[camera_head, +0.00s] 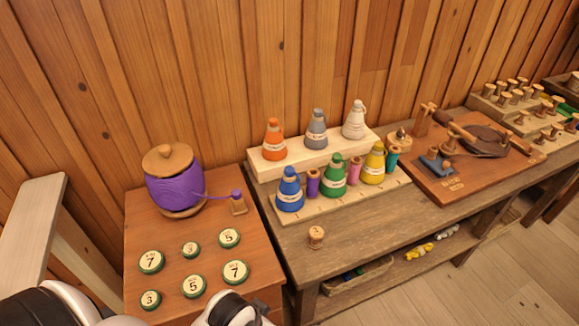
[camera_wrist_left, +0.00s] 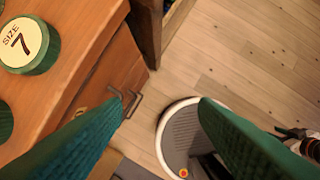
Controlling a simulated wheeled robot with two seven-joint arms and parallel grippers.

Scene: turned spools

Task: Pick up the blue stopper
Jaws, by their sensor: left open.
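The blue stopper (camera_head: 289,184) appears to be the blue cone-shaped piece with a pale label, standing upright at the left end of the low front step of the pale wooden rack (camera_head: 316,208). I cannot tell whether its top is a separate part. My left gripper (camera_wrist_left: 160,110) is open and empty, its two green fingers wide apart. In the left wrist view it hangs beside the edge of the brown cabinet, above the floor. The blue stopper is not in that view. My right gripper is not clearly seen.
A purple yarn jar (camera_head: 172,190) and several green size discs (camera_head: 235,272) stand on the cabinet, left of the rack. A purple spool (camera_head: 313,184) and green cone (camera_head: 334,176) stand close right of the blue one.

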